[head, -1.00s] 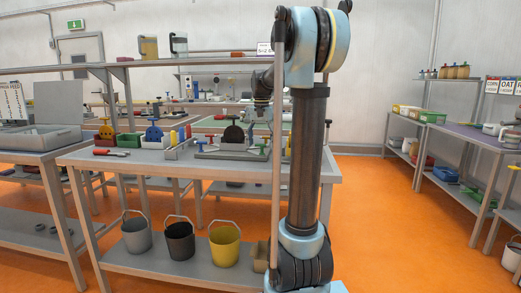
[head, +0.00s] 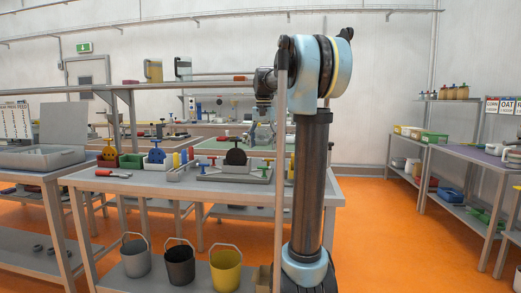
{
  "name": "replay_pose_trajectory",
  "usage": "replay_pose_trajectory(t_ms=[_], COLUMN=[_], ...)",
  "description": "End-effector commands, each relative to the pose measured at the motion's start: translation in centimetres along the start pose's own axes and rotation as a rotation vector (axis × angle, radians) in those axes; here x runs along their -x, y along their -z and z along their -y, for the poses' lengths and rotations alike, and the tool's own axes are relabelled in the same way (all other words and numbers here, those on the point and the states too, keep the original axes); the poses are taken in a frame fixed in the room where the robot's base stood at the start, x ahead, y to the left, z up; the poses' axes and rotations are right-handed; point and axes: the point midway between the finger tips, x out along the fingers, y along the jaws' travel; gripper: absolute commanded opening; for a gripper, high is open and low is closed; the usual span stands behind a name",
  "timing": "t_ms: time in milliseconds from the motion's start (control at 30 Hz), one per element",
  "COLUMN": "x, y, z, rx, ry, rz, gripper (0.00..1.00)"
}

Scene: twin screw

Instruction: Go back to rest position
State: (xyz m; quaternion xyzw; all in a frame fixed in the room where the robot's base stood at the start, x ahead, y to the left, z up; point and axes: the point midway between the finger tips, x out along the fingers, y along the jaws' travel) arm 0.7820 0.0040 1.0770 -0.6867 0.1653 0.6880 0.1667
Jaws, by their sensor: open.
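My gripper (head: 262,121) hangs below the wrist of my arm, left of my column, in the head view. It is small and partly lost against the benches behind, but it looks open and empty. In the picture it stands above the grey screw fixture (head: 232,178) on the near workbench (head: 150,184). I see no contact between my gripper and the fixture.
A shelf rail (head: 200,80) runs above the bench. Several buckets (head: 180,266) stand on its lower shelf. Orange floor (head: 385,225) is open at right, before a side bench.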

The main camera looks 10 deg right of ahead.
Motion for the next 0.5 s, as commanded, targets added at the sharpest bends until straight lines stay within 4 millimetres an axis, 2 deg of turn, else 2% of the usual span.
replay_pose_trajectory(t_ms=[167,267,500], x=[-0.7,-1.8,-5.7], y=[-1.6,-3.7,-9.7], z=[-0.8,-2.0,-5.2], rx=[0.021,0.049,0.138], ry=[0.003,0.008,0.021], rz=[-0.007,-0.018,-0.052], gripper=[0.73,0.73,0.73])
